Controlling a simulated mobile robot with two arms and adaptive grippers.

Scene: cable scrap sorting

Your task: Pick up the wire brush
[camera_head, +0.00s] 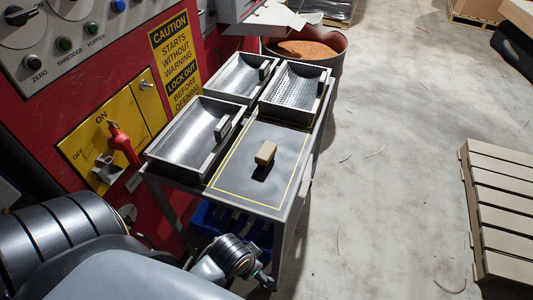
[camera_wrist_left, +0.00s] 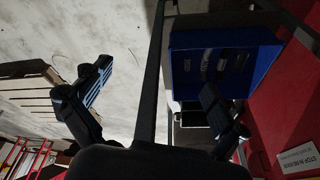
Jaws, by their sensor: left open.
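A small tan block with a dark underside (camera_head: 266,153), which looks like the wire brush, rests on the dark yellow-lined mat (camera_head: 230,187) at the front right of the table. Its bristles cannot be made out. My left gripper (camera_wrist_left: 155,104) is open and empty in the left wrist view, its two fingers spread wide apart. In the head view my left wrist is low in front of the table, below the mat's height, away from the block, and its fingers are not clear. The block does not show in the wrist view. My right gripper is in neither view.
Three metal trays stand around the mat: front left (camera_head: 164,153), back left (camera_head: 236,90), and perforated back right (camera_head: 268,98). A blue bin (camera_wrist_left: 246,68) with several items sits under the table. A red machine panel borders the left; a slatted pallet (camera_head: 500,238) lies right.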

